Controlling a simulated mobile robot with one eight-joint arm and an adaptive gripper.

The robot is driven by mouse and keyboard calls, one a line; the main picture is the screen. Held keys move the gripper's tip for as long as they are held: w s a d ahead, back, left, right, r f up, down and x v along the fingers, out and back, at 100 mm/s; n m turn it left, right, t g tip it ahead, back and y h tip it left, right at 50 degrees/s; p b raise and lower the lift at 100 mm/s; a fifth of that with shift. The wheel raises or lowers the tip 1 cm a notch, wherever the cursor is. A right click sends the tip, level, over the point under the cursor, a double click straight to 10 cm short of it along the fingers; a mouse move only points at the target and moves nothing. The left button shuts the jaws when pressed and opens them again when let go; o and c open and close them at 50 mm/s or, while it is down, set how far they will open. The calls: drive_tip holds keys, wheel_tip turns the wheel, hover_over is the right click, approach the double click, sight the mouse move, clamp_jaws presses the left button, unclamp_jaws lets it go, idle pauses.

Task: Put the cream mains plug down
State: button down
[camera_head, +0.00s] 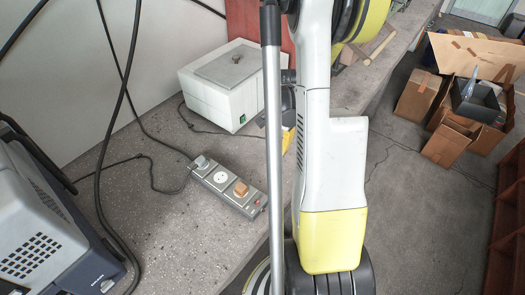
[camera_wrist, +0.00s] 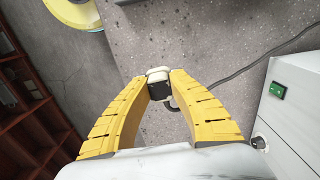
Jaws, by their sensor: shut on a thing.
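The cream mains plug (camera_wrist: 158,73) sits between the two yellow fingertips of my gripper (camera_wrist: 159,88) in the wrist view. A black part and a short dark loop of cord show just below its cream end. The fingers are shut on it from both sides. Speckled concrete bench top (camera_wrist: 215,35) lies behind it; I cannot tell how far the plug is above the bench. In the head view my arm hides the plug, and only a bit of yellow finger shows beside the arm.
A white box (camera_head: 235,87) with a green switch stands on the bench, near the gripper. A grey power strip (camera_head: 218,183) holds a pale plug and a brown plug. Cables cross the bench. A grey-blue case (camera_head: 40,225) stands at left. Cardboard boxes (camera_head: 418,95) lie on the floor.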

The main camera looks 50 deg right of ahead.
drive_tip(key=shift+d+f, duration=0.15)
drive_tip(key=shift+d, duration=0.15)
drive_tip(key=b, duration=0.5)
hover_over(251, 161)
wheel_tip(251, 161, down, 7)
drive_tip(key=shift+s+r, duration=0.1)
drive_tip(key=shift+r, duration=0.1)
drive_tip(key=shift+f+b, duration=1)
drive_tip(key=shift+f, duration=0.95)
drive_tip(key=shift+f, duration=0.1)
drive_tip(key=shift+f, duration=0.1)
drive_tip(key=c, duration=1.2)
unclamp_jaws()
drive_tip(key=shift+f, duration=0.1)
